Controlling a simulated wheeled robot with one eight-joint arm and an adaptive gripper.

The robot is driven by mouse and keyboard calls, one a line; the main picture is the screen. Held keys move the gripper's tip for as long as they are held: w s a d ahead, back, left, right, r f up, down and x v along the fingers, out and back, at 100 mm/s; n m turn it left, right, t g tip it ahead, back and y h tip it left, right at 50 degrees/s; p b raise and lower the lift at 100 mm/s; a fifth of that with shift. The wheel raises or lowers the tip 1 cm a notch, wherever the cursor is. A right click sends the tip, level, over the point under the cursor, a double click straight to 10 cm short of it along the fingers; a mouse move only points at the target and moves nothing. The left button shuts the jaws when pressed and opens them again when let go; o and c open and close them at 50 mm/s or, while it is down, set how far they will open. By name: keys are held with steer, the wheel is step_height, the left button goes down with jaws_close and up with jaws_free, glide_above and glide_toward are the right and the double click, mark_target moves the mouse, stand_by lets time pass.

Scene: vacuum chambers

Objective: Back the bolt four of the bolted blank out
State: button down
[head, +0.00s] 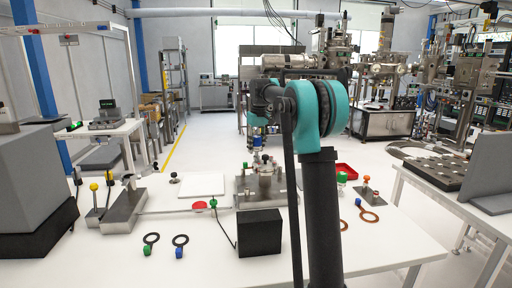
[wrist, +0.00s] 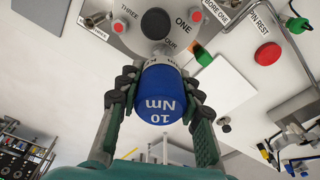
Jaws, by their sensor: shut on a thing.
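My gripper (wrist: 165,85) is shut on a blue torque driver (wrist: 162,97) marked 10 Nm. In the head view the gripper (head: 260,138) is above the metal chamber fixture (head: 262,185) on the white table, partly behind my arm.
A red disc marked PIN REST (wrist: 267,54) and a white plate (head: 201,185) lie left of the fixture in the head view. A black box (head: 260,232) stands in front. Dark rings (head: 151,238), copper rings (head: 369,216) and a red tray (head: 347,171) lie around.

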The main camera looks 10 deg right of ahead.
steer(key=n, duration=0.6)
steer(key=shift+s+a+y, duration=0.1)
steer(key=shift+y, duration=0.2)
steer(key=n+g, duration=0.1)
steer(key=n, duration=0.6)
steer(key=shift+s, duration=0.15)
steer(key=n+g, duration=0.1)
steer(key=n, duration=0.6)
steer(key=shift+s, duration=0.15)
steer(key=n, duration=0.7)
steer(key=shift+s+g+h, duration=0.1)
steer(key=shift+g+h, duration=0.2)
steer(key=shift+h, duration=0.1)
